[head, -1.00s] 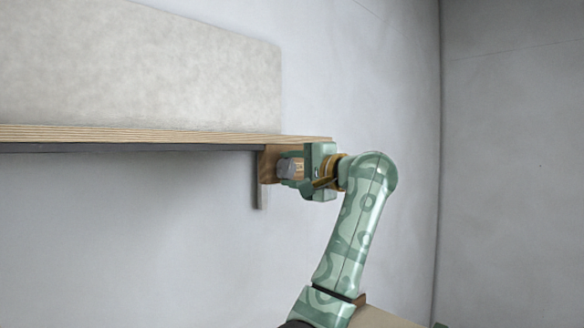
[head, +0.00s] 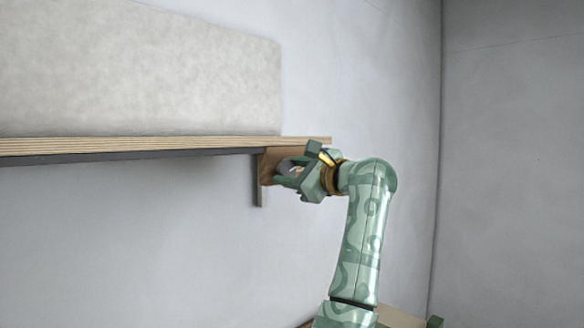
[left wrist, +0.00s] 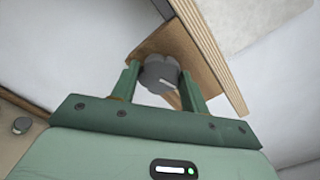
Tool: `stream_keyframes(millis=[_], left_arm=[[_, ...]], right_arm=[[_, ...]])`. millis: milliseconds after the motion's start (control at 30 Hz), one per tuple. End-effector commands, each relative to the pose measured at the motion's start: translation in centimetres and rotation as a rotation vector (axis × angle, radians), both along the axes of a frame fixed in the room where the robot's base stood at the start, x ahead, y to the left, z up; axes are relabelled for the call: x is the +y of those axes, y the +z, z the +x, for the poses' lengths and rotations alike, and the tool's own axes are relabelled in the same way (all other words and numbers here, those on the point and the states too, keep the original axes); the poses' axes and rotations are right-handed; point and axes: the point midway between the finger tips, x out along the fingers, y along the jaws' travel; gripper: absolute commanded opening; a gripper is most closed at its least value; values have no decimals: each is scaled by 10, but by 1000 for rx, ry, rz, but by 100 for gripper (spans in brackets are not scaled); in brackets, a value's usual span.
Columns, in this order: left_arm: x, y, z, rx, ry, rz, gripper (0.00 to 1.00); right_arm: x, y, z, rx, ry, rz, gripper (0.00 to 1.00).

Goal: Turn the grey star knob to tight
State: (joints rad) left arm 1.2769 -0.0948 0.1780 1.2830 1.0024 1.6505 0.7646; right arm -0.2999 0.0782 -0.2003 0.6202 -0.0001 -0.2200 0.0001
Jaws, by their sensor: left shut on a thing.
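The grey star knob (left wrist: 160,72) sits on a brown wooden block (left wrist: 178,45) in the left wrist view. A pale line marks the knob's face. In the head view the block (head: 268,160) hangs under the shelf's right end, and only a sliver of the knob (head: 289,166) shows. My left gripper (head: 288,178) reaches the knob from the right and is tilted. In the left wrist view its two fingers (left wrist: 160,84) are shut on the knob, one on each side. My right gripper does not show.
A plywood-edged shelf (head: 150,146) runs from the left above the knob, with a pale cushion-like panel (head: 140,75) on it. A dark bracket (head: 259,180) stands left of the block. A second small grey knob (left wrist: 21,125) shows at the left wrist view's lower left. The wall below is clear.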

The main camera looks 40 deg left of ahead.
Motion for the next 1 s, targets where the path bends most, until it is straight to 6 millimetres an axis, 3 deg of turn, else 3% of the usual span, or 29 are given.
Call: stream_keyframes(millis=[433,1000], left_arm=[[0,0,1,288,-2,21,22],[0,-1,1,362,-1,30,22]], right_arm=[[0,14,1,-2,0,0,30],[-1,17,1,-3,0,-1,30]])
